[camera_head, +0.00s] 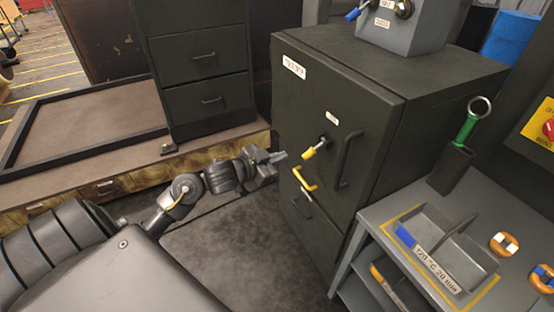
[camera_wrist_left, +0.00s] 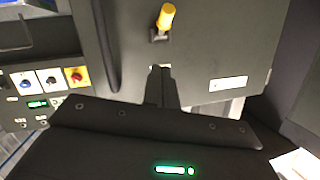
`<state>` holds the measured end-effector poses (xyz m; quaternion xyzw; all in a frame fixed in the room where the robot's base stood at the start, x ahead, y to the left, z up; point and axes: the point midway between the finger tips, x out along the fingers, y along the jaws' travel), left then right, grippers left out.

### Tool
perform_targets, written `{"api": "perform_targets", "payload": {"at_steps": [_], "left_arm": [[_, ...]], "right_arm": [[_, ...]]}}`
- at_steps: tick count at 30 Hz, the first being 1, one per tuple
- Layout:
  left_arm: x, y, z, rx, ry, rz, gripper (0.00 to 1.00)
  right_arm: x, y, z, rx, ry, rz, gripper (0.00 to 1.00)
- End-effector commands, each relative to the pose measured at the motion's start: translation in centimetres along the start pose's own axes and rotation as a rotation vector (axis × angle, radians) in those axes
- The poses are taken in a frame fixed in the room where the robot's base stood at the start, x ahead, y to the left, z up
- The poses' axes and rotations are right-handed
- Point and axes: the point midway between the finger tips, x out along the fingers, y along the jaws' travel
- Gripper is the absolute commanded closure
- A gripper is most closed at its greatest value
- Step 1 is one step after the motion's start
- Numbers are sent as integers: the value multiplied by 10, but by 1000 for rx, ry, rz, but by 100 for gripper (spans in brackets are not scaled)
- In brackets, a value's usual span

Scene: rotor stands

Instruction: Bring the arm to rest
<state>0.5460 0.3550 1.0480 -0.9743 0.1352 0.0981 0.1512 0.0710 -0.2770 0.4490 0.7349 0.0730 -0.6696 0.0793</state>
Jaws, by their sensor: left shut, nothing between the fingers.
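My left arm comes in from the left in the head view. Its gripper (camera_head: 280,156) is shut and empty, in front of the dark cabinet (camera_head: 385,85), left of the yellow-tipped knob (camera_head: 311,152). In the left wrist view the closed fingers (camera_wrist_left: 161,85) point toward the dark door, with the yellow knob (camera_wrist_left: 166,18) beyond them. I see no contact, though the exact gap to the cabinet is hard to judge. My right gripper is not in view.
A black bar handle (camera_head: 348,160) and a yellow handle (camera_head: 304,179) stick out from the cabinet front. A grey bench (camera_head: 395,207) with a tray (camera_head: 455,231) stands at right. Dark drawers (camera_head: 200,60) stand behind the arm. The floor (camera_head: 240,255) below is clear.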

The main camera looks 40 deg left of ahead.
Motion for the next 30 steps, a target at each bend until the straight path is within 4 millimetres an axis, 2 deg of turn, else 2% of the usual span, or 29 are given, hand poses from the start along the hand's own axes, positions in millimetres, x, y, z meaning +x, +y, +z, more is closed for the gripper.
{"api": "perform_targets", "payload": {"at_steps": [4, 13, 17, 20, 23, 24, 26, 27, 29, 30], "left_arm": [[-6, 0, 0, -1, 0, 0, 100], [-7, -1, 0, 0, -1, -2, 100], [-6, -3, -2, 56, 17, -4, 100], [8, -23, 34, 62, -31, -39, 100], [23, -32, 99, 29, -119, -69, 100], [26, -31, 131, 11, -164, -79, 100], [29, -25, 180, -16, -232, -91, 100], [28, -20, 212, -32, -279, -97, 100], [24, -7, 259, -55, -350, -101, 100], [19, 3, 290, -68, -398, -104, 100]], "right_arm": [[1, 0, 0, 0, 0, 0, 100], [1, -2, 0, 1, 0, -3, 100], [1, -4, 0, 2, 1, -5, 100], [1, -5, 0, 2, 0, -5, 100], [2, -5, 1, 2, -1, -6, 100], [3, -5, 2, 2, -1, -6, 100], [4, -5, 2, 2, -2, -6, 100], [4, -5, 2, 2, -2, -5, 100], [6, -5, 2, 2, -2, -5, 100], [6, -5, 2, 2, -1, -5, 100]]}}
